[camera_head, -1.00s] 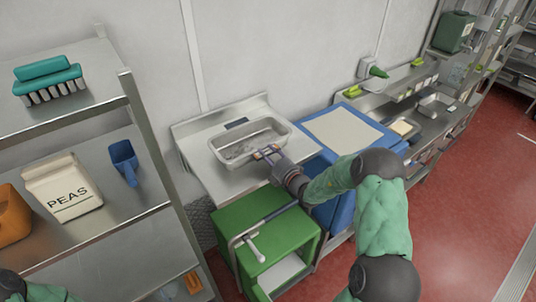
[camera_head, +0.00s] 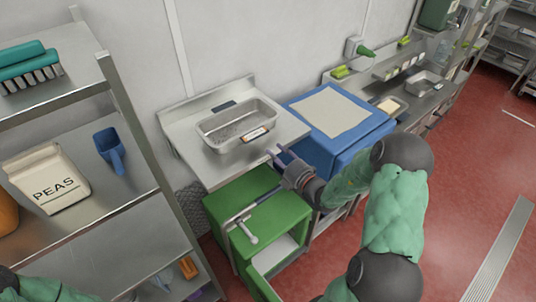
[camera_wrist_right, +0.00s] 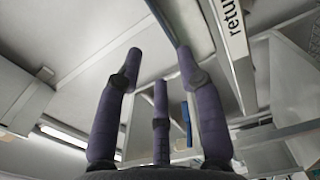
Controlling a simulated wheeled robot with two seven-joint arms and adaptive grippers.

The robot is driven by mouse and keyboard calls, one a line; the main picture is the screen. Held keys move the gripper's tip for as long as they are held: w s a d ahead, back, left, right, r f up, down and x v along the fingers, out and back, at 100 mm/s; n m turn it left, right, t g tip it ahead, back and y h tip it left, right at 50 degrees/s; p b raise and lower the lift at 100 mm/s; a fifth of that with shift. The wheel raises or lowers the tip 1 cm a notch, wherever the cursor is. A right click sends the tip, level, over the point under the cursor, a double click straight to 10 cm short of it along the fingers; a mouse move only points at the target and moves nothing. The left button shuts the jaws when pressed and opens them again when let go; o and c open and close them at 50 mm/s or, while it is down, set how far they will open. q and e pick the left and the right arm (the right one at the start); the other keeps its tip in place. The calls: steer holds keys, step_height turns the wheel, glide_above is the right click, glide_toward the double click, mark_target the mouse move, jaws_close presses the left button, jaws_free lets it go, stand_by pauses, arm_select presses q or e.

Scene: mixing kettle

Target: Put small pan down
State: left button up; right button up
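The small pan (camera_head: 213,124), a grey metal rectangular pan with a label on its front side, rests upright on the steel table (camera_head: 208,172) against the wall. My right gripper (camera_head: 276,152) is open and empty, just in front of the pan's front right side and apart from it. In the right wrist view, its purple fingers (camera_wrist_right: 158,75) are spread with nothing held between them. My left gripper is out of view; only part of my left arm shows at the lower left.
A green cabinet (camera_head: 265,205) stands below the gripper. A blue bin (camera_head: 352,145) with a pale top stands right of the table. A shelf with a PEAS bag (camera_head: 45,178) and a blue scoop (camera_head: 109,150) is at the left. Red floor is clear at the right.

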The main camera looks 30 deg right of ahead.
steer(key=s+a+f+n+g+y, duration=0.3)
steer(key=a+f+n+g+y, duration=0.15)
steer(key=a+f+n, duration=0.4)
steer(key=s+a+f+n+g+y, duration=0.3)
steer(key=s+a+f+n+g, duration=0.15)
steer(key=a, duration=0.65)
steer(key=s+a+f+n+g+h, duration=0.25)
steer(key=s+f+n+g, duration=0.4)
steer(key=n, duration=0.55)
steer(key=s+a+f+n+g+h, duration=0.1)
steer(key=s+a+f+n+g, duration=0.3)
steer(key=s+f+n, duration=0.55)
steer(key=a+n, duration=0.1)
steer(key=n, duration=0.4)
steer(key=w+a+f+n+t+h, duration=0.1)
steer(key=n, duration=0.5)
steer(key=a+f+n+t, duration=0.1)
steer(key=n, duration=0.4)
steer(key=shift+w+a+n+h, duration=0.25)
steer(key=shift+w+a+h, duration=0.05)
steer(key=shift+w+a, duration=0.05)
